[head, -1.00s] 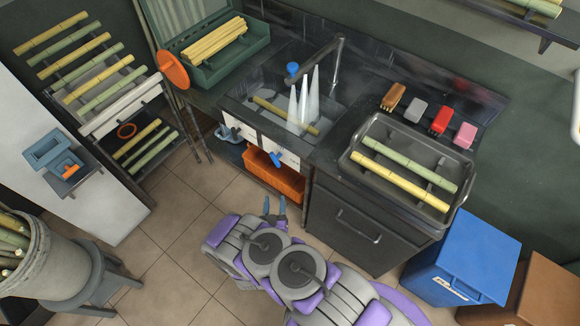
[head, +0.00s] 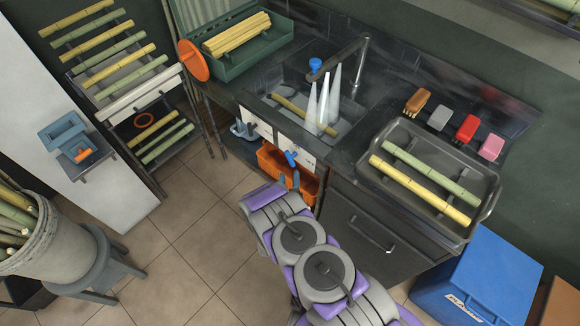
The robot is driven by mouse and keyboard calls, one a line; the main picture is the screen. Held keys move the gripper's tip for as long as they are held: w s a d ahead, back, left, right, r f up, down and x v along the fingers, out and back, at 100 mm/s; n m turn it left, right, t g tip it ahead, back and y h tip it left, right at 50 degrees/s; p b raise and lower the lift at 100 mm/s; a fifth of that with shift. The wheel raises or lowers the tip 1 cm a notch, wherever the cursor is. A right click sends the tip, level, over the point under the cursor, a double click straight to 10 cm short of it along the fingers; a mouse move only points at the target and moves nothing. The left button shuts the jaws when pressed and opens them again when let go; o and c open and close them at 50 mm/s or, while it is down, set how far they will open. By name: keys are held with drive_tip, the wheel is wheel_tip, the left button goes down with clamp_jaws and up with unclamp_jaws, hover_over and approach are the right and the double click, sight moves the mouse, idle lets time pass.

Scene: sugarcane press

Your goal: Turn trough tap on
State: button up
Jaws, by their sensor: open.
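The sink trough (head: 352,112) is set in the dark counter. A blue tap handle (head: 291,158) sticks out from the white front panel below it. A second blue knob (head: 315,64) sits at the back by the dark spout (head: 340,58). Pale white streams (head: 323,100) stand in the trough, and a yellow cane lies in it. My purple and grey arm hides part of the floor and cabinet.
An orange bin (head: 270,160) sits under the trough, close to my gripper. A dark cabinet (head: 350,222) and a tray (head: 395,205) of canes are to the right. A blue box (head: 478,275) stands at lower right.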

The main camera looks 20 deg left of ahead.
sight(293, 156)
drive_tip(key=b+x, duration=0.1)
drive_tip(key=x, duration=0.5)
drive_tip(key=shift+w+a, duration=0.1)
drive_tip(key=shift+w, duration=0.05)
clamp_jaws()
